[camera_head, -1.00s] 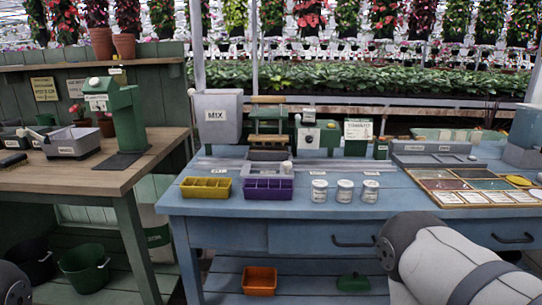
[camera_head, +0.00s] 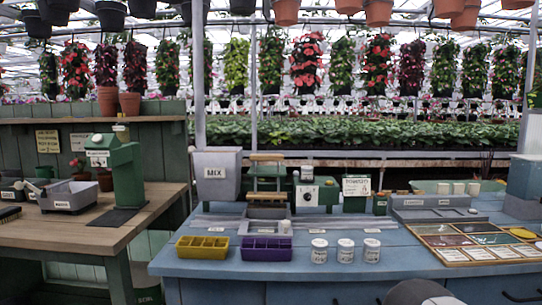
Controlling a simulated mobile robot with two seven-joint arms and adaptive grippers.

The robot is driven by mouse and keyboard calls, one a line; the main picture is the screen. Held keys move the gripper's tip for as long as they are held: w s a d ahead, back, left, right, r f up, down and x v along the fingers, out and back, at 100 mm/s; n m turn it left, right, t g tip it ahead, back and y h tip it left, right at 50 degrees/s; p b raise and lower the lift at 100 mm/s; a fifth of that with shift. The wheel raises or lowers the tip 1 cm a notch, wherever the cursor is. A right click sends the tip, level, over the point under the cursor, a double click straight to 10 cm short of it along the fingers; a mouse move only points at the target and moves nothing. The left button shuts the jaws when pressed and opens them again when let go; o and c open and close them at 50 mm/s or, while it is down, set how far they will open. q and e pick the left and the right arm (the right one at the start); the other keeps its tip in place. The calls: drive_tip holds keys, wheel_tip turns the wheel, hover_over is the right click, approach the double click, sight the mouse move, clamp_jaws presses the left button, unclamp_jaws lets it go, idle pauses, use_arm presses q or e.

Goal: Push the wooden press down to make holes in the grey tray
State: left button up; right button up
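The wooden press (camera_head: 267,157) stands at the back of the blue table, left of centre in the head view. It has wooden crossbars on a green upright frame, and its upper bar is raised well above the lower one. A grey tray-like piece (camera_head: 267,213) sits low in the press; whether it has holes is too small to tell. Neither of my grippers is in view. Only a rounded grey part of my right arm shows at the bottom edge, well in front of the press and apart from it.
A yellow tray (camera_head: 203,247) and a purple tray (camera_head: 267,249) lie in front of the press. Several white jars (camera_head: 345,251) stand to their right. A grey MIX bin (camera_head: 216,174) is left of the press, and a white-and-green machine (camera_head: 308,190) is right of it.

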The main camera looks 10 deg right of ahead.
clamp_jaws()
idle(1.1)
